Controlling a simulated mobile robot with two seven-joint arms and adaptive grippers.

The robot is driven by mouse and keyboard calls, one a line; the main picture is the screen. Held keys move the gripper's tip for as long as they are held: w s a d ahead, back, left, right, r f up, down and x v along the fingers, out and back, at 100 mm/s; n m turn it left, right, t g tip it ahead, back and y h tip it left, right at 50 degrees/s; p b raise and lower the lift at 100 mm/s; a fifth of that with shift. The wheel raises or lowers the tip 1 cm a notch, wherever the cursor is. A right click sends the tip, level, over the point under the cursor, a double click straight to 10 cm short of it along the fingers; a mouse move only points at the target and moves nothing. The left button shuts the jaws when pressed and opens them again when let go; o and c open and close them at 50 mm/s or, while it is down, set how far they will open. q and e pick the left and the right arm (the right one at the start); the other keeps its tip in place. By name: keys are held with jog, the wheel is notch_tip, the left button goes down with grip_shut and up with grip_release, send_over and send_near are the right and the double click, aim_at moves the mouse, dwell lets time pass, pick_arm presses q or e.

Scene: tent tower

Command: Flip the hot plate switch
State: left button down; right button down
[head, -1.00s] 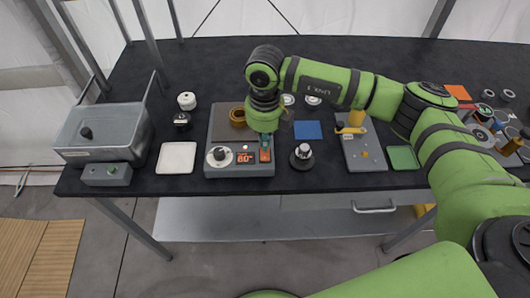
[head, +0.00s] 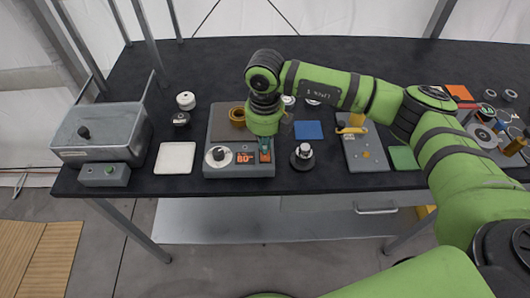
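The hot plate (head: 228,170) is a grey box with a dark top, left of centre on the black table. Its front face carries a round white dial (head: 218,156) and a lit orange display (head: 244,157) that seems to read 80. The switch is not clearly visible there; the gripper covers that spot. Whether the gripper touches it, and whether its fingers are open, I cannot tell. My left gripper is out of view.
A copper-coloured ring (head: 237,116) sits on the hot plate's top behind the gripper. A dark knobbed object (head: 302,157) stands close on the right. A white tray (head: 175,158) and a grey basin (head: 102,135) are to the left. A blue pad (head: 308,130) lies to the right.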

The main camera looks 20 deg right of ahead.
jog(key=shift+s+f, duration=0.1)
jog(key=shift+f, duration=0.05)
jog(key=shift+r+p, duration=0.45)
jog(key=shift+r, duration=0.35)
jog(key=shift+r+p, duration=1.35)
jog(key=shift+r, duration=1.4)
